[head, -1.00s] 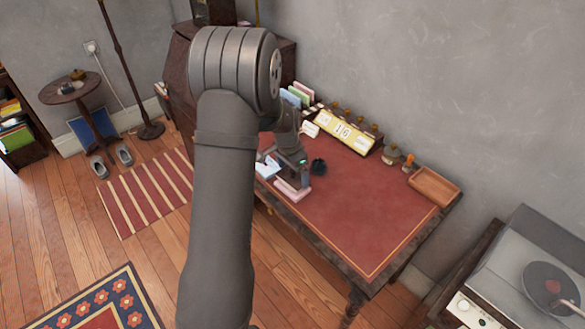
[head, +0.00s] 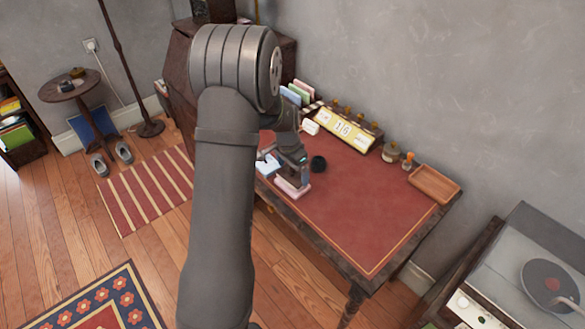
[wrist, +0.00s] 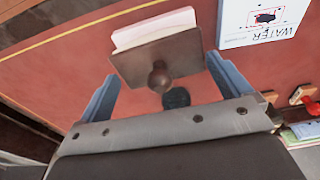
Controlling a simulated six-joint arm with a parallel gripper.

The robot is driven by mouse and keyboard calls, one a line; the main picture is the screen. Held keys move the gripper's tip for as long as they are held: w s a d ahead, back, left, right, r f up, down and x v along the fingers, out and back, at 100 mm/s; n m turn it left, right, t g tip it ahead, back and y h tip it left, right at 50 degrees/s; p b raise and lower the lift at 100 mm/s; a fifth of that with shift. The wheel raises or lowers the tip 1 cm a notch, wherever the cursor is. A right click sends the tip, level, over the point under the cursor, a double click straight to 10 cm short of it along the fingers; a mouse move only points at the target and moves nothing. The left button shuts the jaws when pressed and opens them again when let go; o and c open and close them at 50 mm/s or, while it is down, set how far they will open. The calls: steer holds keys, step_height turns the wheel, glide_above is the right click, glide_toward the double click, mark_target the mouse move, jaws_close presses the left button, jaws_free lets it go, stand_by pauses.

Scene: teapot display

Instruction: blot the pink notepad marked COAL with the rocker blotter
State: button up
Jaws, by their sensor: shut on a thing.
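The rocker blotter (wrist: 140,62), a brown wooden block with a round knob, sits between the two fingers of my gripper (wrist: 160,88), which is shut on it. The pale pink notepad (wrist: 152,28) shows just beyond the blotter, which covers part of it. In the head view the pink notepad (head: 290,194) lies near the desk's front edge, under my gripper (head: 292,172). No COAL lettering is readable. I cannot tell whether the blotter touches the paper.
A white and blue notepad marked WATER (wrist: 262,22) lies beside the pink one. A small black pot (head: 318,163) stands on the red desk top (head: 365,210). A calendar block (head: 345,130) and wooden tray (head: 434,184) stand along the back. The desk's right side is clear.

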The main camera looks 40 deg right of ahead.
steer(key=shift+f, duration=0.25)
steer(key=shift+s+r+t, duration=0.1)
steer(key=shift+s+t, duration=0.55)
steer(key=shift+t, duration=0.45)
steer(key=shift+w, duration=0.15)
steer(key=shift+w, duration=0.15)
steer(key=shift+w+g, duration=0.4)
steer(key=shift+g, duration=0.7)
steer(key=shift+f, duration=0.2)
steer(key=shift+w+g, duration=0.1)
steer(key=shift+g, duration=0.2)
steer(key=shift+w+a+r+g, duration=0.1)
steer(key=shift+w+g, duration=0.4)
steer(key=shift+g, duration=0.5)
